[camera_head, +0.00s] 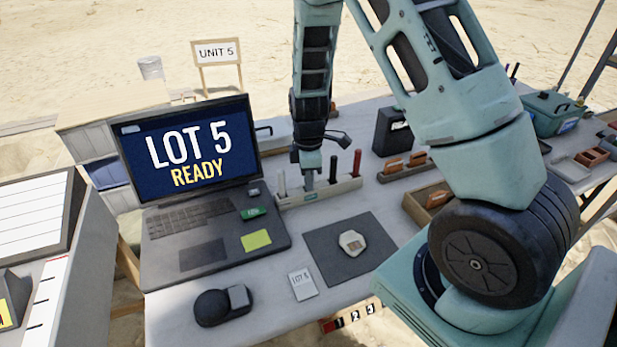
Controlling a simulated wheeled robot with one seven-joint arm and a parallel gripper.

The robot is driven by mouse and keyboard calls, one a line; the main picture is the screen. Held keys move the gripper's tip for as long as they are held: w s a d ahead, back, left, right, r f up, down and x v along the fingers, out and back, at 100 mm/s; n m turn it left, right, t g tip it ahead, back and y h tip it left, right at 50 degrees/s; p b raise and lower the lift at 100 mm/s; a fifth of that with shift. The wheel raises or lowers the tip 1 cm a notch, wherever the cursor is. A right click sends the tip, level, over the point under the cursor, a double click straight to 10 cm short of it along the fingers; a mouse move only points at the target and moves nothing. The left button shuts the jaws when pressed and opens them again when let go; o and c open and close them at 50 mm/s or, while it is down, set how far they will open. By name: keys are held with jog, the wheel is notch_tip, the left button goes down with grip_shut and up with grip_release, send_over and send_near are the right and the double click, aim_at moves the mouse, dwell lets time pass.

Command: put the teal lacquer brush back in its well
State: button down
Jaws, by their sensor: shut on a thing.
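A pale rack (346,185) with several upright brushes stands on the table to the right of the laptop. My gripper (308,170) points down over the left half of the rack. It is shut on the teal lacquer brush (309,182), of which only a short, dull grey-teal length shows below the fingers. The brush is upright and its lower end meets the rack above a small teal label (311,196). I cannot tell how deep it sits in a well.
An open laptop (165,225) reading "LOT 5 READY" stands left of the rack. A dark mat (325,255) with a pale artifact (352,243) lies in front. A black box (393,130) stands behind right. My arm hides part of the table's right side.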

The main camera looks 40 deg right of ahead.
jog(key=c, duration=1.4)
grip_release()
jog(key=shift+o, duration=0.2)
notch_tip(320, 180, up, 12)
jog(key=shift+f+p, duration=0.15)
jog(key=shift+p, duration=0.3)
jog(key=s+a+r+m+y, duration=0.1)
jog(key=s+a+r, duration=0.3)
jog(key=a, duration=0.5)
jog(key=s+a+r+m, duration=0.1)
jog(key=s+a, duration=0.5)
jog(key=a, duration=0.3)
jog(key=s+a+r+m, duration=0.1)
jog(key=s+a, duration=0.2)
jog(key=s, duration=0.4)
jog(key=s+a+r+m, duration=0.1)
jog(key=s+a, duration=0.2)
jog(key=s, duration=0.4)
jog(key=shift+a, duration=0.2)
jog(key=shift+s, duration=0.1)
